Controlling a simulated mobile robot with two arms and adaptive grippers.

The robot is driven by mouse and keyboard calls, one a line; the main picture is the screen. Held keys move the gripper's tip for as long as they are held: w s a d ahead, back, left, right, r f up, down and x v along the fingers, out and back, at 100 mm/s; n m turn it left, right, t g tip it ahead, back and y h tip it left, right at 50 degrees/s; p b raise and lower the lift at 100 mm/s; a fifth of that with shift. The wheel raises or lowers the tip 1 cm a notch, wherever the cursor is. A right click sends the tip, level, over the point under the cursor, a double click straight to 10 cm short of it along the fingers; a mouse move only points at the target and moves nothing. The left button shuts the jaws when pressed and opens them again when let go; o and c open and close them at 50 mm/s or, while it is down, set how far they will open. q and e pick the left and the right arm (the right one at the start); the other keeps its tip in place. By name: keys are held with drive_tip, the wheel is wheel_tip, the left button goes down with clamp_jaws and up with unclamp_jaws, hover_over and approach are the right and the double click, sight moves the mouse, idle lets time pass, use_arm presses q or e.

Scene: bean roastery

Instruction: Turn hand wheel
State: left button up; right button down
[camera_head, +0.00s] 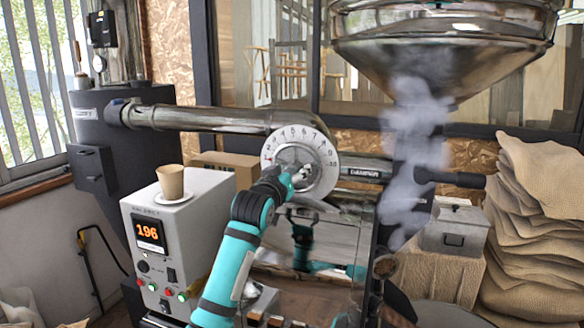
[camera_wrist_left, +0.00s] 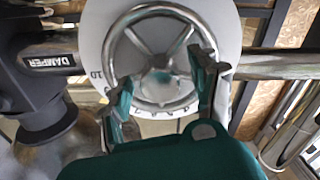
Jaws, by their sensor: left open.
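The hand wheel (camera_head: 290,154) is a metal ring with spokes in front of a round white dial (camera_head: 326,152) with numbers, on the horizontal pipe. In the left wrist view the wheel (camera_wrist_left: 146,12) fills the upper middle, with the dial (camera_wrist_left: 96,45) behind it. My left gripper (camera_head: 297,174) is at the wheel's face, covering its lower part in the head view. In the left wrist view the open fingers (camera_wrist_left: 165,75) stand apart over the wheel's lower part. I cannot tell whether they touch it. My right gripper is not in view.
A control box (camera_head: 180,235) reading 196, with a cup (camera_head: 170,182) on top, stands left of my arm. A steel hopper (camera_head: 440,50) hangs above right, with smoke below it. Sacks (camera_head: 540,220) are stacked at right.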

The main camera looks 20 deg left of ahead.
use_arm(q)
drive_tip(key=shift+w, duration=0.25)
drive_tip(key=shift+c, duration=0.4)
clamp_jaws()
